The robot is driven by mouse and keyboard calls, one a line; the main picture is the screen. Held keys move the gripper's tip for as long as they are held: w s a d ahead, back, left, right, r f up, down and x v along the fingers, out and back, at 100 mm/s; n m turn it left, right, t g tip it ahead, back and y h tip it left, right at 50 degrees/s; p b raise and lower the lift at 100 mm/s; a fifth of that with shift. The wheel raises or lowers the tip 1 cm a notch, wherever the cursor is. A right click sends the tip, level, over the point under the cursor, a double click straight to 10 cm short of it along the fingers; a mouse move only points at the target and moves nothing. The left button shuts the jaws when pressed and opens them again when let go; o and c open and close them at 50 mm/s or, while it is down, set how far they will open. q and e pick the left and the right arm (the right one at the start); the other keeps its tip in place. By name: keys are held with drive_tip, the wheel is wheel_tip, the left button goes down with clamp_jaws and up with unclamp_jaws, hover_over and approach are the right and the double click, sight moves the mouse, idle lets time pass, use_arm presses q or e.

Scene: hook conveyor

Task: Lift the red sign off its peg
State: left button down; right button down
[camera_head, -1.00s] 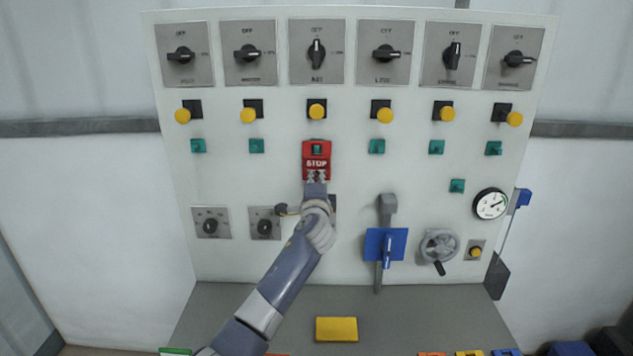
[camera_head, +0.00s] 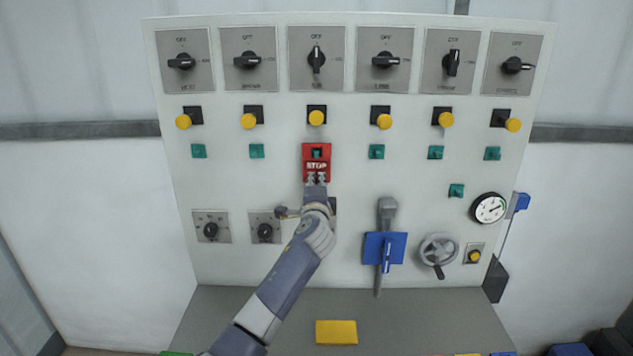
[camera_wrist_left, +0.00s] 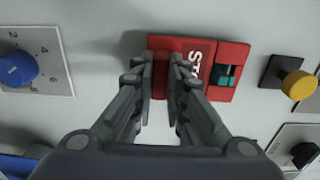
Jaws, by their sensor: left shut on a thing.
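The red sign (camera_head: 316,167) with white STOP lettering hangs on the panel, in the middle column below a yellow button. A teal peg (camera_head: 317,153) shows through the opening in its upper part. In the left wrist view the sign (camera_wrist_left: 200,48) and the peg (camera_wrist_left: 228,76) show sideways, and the peg still sits in the opening. My left gripper (camera_head: 316,179) is at the sign's lower end, shut on it, with its fingers (camera_wrist_left: 162,66) seen close in the left wrist view. My right gripper is not in view.
Empty teal pegs (camera_head: 377,152) stand on both sides, under a row of yellow buttons (camera_head: 383,121). Below right are a grey lever with a blue plate (camera_head: 374,249) and a handwheel (camera_head: 438,249). A yellow block (camera_head: 336,332) lies on the grey shelf (camera_head: 420,310).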

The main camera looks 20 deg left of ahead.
use_arm(q)
drive_tip(key=p+v, duration=0.5)
drive_tip(key=v, duration=0.7)
drive_tip(key=shift+s+p, duration=0.25)
drive_tip(key=shift+p, duration=0.15)
idle(0.7)
